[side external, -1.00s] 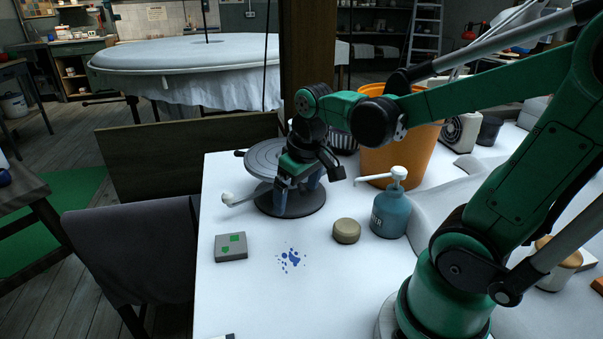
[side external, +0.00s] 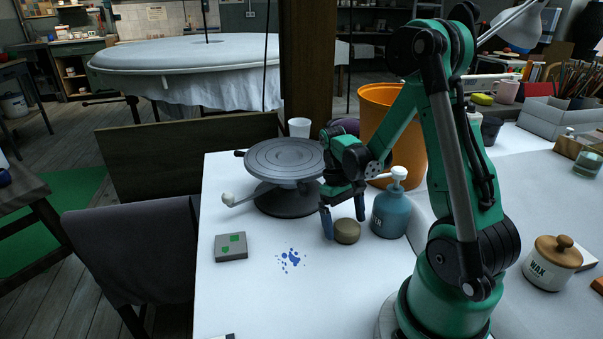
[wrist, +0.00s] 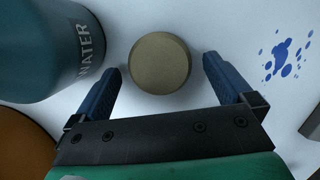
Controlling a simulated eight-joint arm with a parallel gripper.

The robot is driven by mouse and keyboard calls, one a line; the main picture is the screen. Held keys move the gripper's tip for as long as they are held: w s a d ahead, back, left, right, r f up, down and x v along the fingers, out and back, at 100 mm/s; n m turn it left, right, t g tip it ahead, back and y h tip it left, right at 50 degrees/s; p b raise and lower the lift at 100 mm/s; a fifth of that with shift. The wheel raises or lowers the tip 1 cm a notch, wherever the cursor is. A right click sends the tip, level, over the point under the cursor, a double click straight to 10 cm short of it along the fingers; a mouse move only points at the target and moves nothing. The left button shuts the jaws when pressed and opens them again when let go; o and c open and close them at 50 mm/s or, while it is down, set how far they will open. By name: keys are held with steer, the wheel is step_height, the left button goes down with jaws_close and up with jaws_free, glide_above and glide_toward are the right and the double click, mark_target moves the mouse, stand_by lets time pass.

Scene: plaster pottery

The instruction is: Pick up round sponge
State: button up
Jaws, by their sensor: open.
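The round sponge (side external: 347,231) is a short tan disc lying flat on the white table, just left of the blue water bottle. In the wrist view the sponge (wrist: 160,63) sits a little beyond the fingertips, roughly centred between them. My gripper (side external: 344,218) is open and empty, pointing down with its blue fingers close to the sponge. In the wrist view my gripper (wrist: 159,72) has its fingers spread wider than the sponge, with clear gaps at both sides.
The blue water pump bottle (side external: 390,213) stands close to the sponge's right, near one finger. A banding wheel (side external: 284,160) is behind left, and an orange bucket (side external: 405,157) behind. A grey block (side external: 231,247) and blue paint splatter (side external: 291,260) lie left on otherwise clear table.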

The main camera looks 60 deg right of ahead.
mark_target(340, 226)
steer(key=shift+s+f, duration=0.15)
steer(key=shift+f, duration=0.3)
steer(key=shift+c, duration=0.2)
steer(key=c, duration=1.3)
steer(key=shift+o, duration=0.2)
steer(key=shift+a+r, duration=0.1)
steer(key=shift+r, duration=0.05)
steer(key=shift+a+r, duration=0.15)
steer(key=shift+r, duration=0.3)
steer(key=r, duration=0.6)
steer(key=shift+w+a, duration=0.3)
steer(key=shift+a, duration=0.05)
steer(key=w+a, duration=0.3)
steer(key=a, duration=0.2)
steer(key=w+a, duration=0.3)
steer(key=a, duration=0.3)
steer(key=w+a, duration=0.3)
steer(key=a, duration=0.2)
steer(key=shift+a, duration=0.3)
